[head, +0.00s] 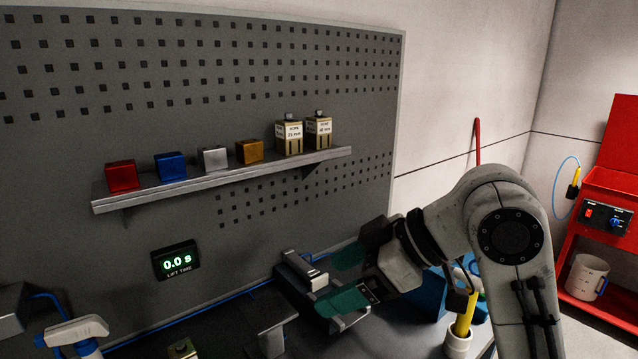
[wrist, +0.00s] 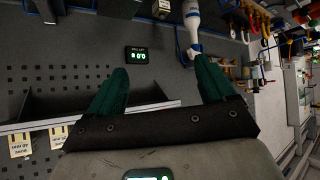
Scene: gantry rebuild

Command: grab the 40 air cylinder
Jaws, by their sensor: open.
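The 40 air cylinder (head: 319,132) is a small tan block with a white label that seems to read 40 mm. It stands upright at the right end of the wall shelf, with a similar block labelled 25 mm (head: 289,138) just to its left. In the wrist view the 40 block (wrist: 19,146) is at the lower left, beside the 25 one (wrist: 57,136). My gripper (head: 343,281) has green fingers, spread apart with nothing between them. It is below and right of the shelf, clear of both blocks. It also shows in the wrist view (wrist: 161,70).
The shelf (head: 225,181) also holds red (head: 122,176), blue (head: 170,166), silver (head: 213,158) and orange (head: 249,151) cubes. A pegboard (head: 210,75) backs it. Below are a lift-time display (head: 175,261) and metal fixtures (head: 302,271) on the bench. A red cart (head: 605,230) stands far right.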

